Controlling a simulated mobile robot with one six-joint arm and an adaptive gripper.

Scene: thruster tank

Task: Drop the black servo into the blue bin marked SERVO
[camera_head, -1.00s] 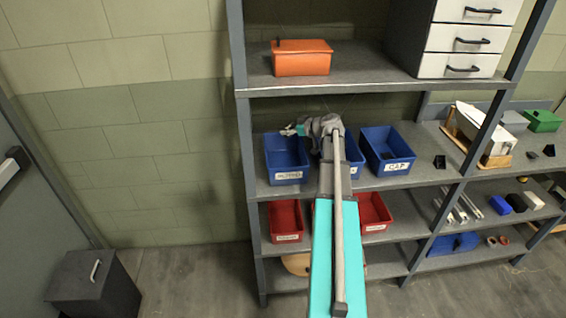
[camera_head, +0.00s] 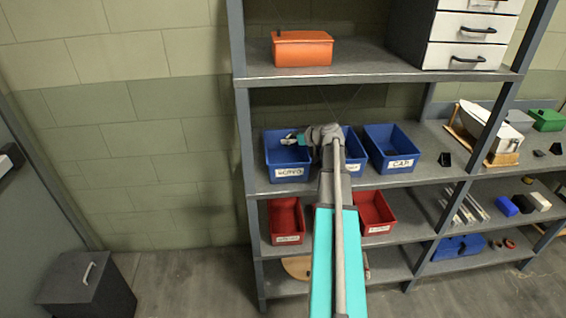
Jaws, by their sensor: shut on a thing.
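A blue bin (camera_head: 290,174) with a white label stands at the left end of the middle shelf; the label's lettering is small and blurred, and looks like SERVO. My gripper (camera_head: 289,139) reaches over this bin from the right, with its fingers pointing left above the bin's opening. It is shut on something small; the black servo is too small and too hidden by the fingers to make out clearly. The bin's inside looks dark, and its contents cannot be told.
A second blue bin (camera_head: 353,168) is partly hidden behind my arm. A third, marked CAP (camera_head: 402,164), stands to its right. Red bins (camera_head: 287,238) are on the shelf below. An orange box (camera_head: 303,51) sits on the shelf above. A grey upright borders the left bin.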

